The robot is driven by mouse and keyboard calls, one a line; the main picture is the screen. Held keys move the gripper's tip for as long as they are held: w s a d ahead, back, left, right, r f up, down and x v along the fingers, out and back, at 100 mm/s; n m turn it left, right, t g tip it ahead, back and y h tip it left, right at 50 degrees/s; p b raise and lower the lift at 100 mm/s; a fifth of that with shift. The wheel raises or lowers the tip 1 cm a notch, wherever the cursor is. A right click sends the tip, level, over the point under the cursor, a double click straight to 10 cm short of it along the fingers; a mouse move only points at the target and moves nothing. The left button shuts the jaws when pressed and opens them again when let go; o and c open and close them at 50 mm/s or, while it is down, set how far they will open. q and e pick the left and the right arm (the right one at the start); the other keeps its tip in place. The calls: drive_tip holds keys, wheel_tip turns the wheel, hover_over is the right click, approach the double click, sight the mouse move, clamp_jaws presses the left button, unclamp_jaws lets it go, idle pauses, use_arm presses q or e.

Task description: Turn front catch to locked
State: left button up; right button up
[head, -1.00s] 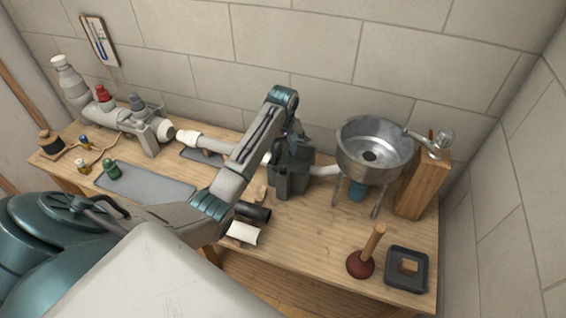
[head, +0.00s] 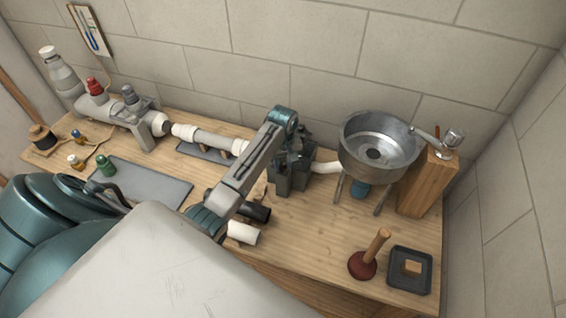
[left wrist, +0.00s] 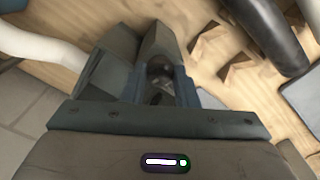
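A dark grey block-like fixture (head: 284,181) stands on the bench, left of the metal sink. My left gripper (head: 296,158) is at its top, partly hidden behind my own arm in the head view. In the left wrist view, my left gripper (left wrist: 160,84) has its two bluish fingers apart, with a dark round knob (left wrist: 160,69) showing between their tips. The grey fixture (left wrist: 108,70) lies behind the fingers. Contact between fingers and knob cannot be made out. No catch marking is readable. My right gripper is out of view.
The sink bowl (head: 378,150) on thin legs stands just right, joined by a white pipe (head: 326,167). A black tube (head: 255,211) and white tube (head: 243,233) lie in front. A plunger (head: 364,264) and black tray (head: 410,290) are front right. A wall stands behind.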

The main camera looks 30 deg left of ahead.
use_arm(q)
drive_tip(key=shift+c, duration=1)
drive_tip(key=shift+m, duration=0.3)
drive_tip(key=m, duration=1.3)
drive_tip(key=shift+m, duration=1)
